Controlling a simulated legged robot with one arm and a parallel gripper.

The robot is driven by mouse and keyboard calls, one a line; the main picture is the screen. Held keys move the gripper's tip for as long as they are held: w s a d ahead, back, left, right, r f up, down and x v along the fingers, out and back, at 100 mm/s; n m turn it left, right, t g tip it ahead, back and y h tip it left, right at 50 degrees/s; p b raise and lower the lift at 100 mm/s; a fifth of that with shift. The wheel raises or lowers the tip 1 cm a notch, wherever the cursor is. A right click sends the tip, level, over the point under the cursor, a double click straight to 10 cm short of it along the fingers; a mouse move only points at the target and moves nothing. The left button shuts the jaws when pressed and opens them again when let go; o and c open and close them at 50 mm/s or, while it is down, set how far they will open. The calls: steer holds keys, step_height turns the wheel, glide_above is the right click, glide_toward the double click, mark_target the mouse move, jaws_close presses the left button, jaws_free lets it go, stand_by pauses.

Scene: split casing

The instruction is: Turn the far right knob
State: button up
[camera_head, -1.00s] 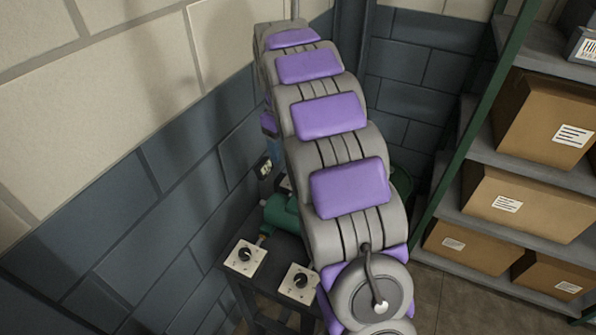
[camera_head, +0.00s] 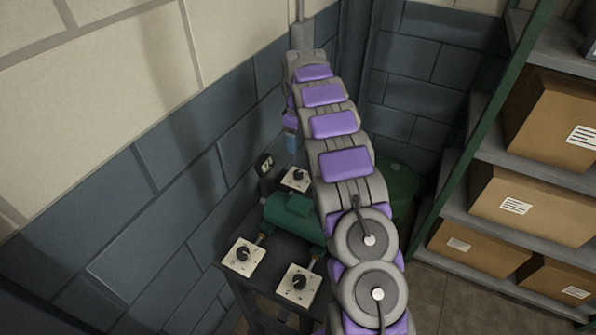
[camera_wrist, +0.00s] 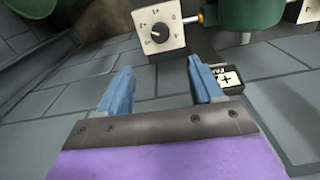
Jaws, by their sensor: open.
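In the head view, white plates with black knobs sit around the green casing (camera_head: 290,212) on a dark stand. The near left knob (camera_head: 243,254), near right knob (camera_head: 299,282) and far left knob (camera_head: 298,175) show. The far right knob does not show; my arm covers that area. My gripper (camera_head: 292,143) is beyond the far left plate in the picture, partly hidden by my arm. In the wrist view, my blue fingers (camera_wrist: 160,88) are apart with nothing between them. A knob on a white plate (camera_wrist: 158,32) appears above them, apart from the fingers; it looks like the far left one.
A green drum (camera_head: 399,188) stands right of my arm. Shelves with cardboard boxes (camera_head: 528,205) fill the right side.

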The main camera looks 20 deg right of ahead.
mark_target(298, 172)
step_height(298, 172, down, 14)
steer(key=shift+f+b, duration=0.1)
steer(key=shift+b, duration=1.05)
steer(key=c, duration=1.1)
